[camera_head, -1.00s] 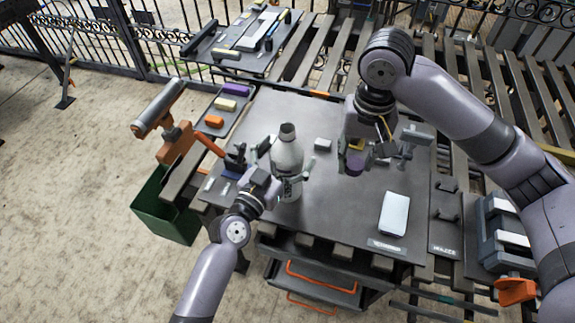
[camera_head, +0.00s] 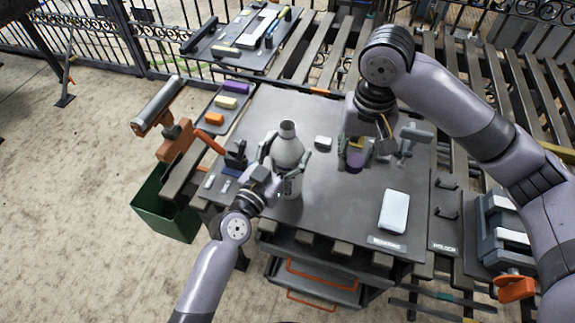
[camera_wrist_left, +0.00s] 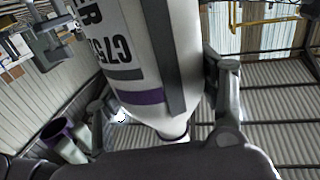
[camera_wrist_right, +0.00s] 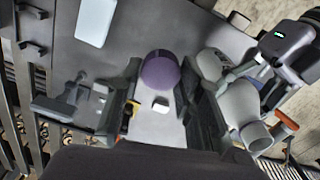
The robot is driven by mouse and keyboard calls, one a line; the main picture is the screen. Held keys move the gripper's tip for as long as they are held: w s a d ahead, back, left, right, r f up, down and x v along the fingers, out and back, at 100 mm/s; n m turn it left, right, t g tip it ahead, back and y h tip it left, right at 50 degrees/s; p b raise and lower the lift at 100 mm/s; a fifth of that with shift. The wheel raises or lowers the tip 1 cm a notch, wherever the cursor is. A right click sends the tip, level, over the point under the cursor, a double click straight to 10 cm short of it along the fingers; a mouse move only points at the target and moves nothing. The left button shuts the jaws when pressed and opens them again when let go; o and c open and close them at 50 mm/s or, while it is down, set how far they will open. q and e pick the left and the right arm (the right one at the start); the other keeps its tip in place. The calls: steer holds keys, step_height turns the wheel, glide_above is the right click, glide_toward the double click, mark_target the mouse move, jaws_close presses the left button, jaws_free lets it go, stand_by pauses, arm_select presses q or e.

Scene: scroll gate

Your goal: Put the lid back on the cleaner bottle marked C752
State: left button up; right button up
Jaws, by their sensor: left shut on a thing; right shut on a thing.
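The pale grey bottle (camera_head: 289,153) stands near the table's front left. Its narrow mouth (camera_head: 288,127) is uncovered. The left wrist view shows the mark C752 and a purple band on the bottle (camera_wrist_left: 145,60). My left gripper (camera_head: 287,152) is shut around the bottle's body, one finger on each side. A purple lid (camera_head: 355,161) is held by my right gripper (camera_head: 378,150), to the right of the bottle and apart from it. The right wrist view shows the rounded purple lid (camera_wrist_right: 160,70) between the fingers. Part of the lid is hidden by the fingers.
A small white block (camera_head: 323,142) lies between bottle and lid. A white slab (camera_head: 394,212) lies at the front right. A tray (camera_head: 207,132) with coloured blocks is left of the table (camera_head: 335,225). A green bin (camera_head: 166,212) stands at lower left.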

arm_select(q)
steer(key=c, duration=1)
steer(key=shift+w+r, duration=0.1)
steer(key=shift+r, duration=0.05)
arm_select(e)
steer(key=shift+r, duration=0.1)
